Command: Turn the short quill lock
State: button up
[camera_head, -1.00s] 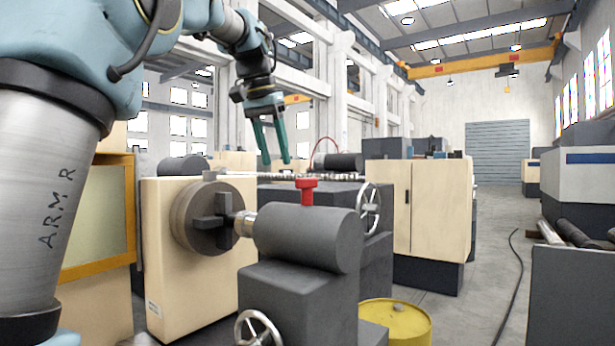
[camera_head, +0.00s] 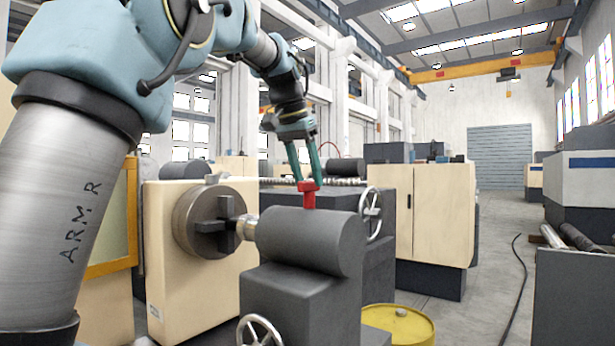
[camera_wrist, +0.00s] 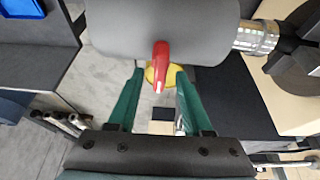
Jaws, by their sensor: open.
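A red lock lever (camera_head: 308,195) stands on top of the dark grey tailstock barrel (camera_head: 300,238). My gripper (camera_head: 309,182) is open, and its green fingers reach down to the lever from above and behind in the head view. In the wrist view, the red lever (camera_wrist: 160,62) lies between the two fingertips (camera_wrist: 160,73), with a visible gap on each side. Its end points toward the palm, and the grey barrel (camera_wrist: 150,25) fills the top. I cannot tell whether a finger touches the lever.
A chuck (camera_head: 212,220) with a shiny quill end faces the barrel at the left. Handwheels (camera_head: 370,214) sit behind and below it. Another dark cylinder (camera_head: 346,169) lies farther back. A yellow drum (camera_head: 398,325) stands on the floor at front right. The aisle at right is open.

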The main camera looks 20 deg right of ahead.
jog(key=shift+d+f, duration=0.1)
jog(key=shift+f, duration=0.2)
grip_shut()
dwell(0.5)
